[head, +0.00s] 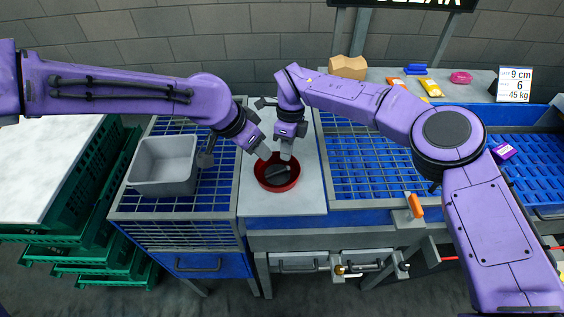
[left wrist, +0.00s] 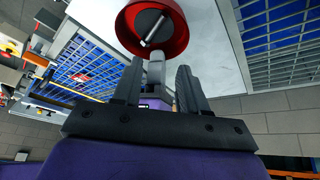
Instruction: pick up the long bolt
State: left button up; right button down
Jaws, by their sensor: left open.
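A red bowl (head: 264,184) stands on the light grey worktop. It also shows at the top of the left wrist view (left wrist: 181,42). In that view a grey metal rod, apparently the long bolt (left wrist: 154,31), lies tilted inside the bowl over its dark bottom. In the head view the bowl's contents look dark and indistinct. My left gripper (head: 260,146) is open and empty, just above and behind the bowl's left rim; its two fingers (left wrist: 159,72) point toward the bowl. My right gripper (head: 285,150) hangs close beside it over the bowl's back rim; its jaw opening is unclear.
A grey bin (head: 163,188) sits on the blue wire-grid crate at left. Another blue grid tray (head: 372,192) lies right of the worktop. Green crates (head: 62,258) are stacked at far left. An orange-handled tool (head: 415,207) sits on the front ledge. The two grippers are close together.

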aim_at(276, 171)
pick_arm(q)
jog(key=d+f+m, duration=0.1)
jog(key=f, duration=0.2)
jog(key=w+d+f+m+g, duration=0.1)
jog(key=f+m, duration=0.1)
jog(key=f, duration=0.1)
jog(key=d+f+m, duration=0.1)
jog(key=f, duration=0.3)
jog(key=shift+w+d+g, duration=0.25)
jog(key=shift+d+g, duration=0.05)
jog(key=shift+d, duration=0.1)
jog(key=shift+r, duration=0.1)
grip_shut()
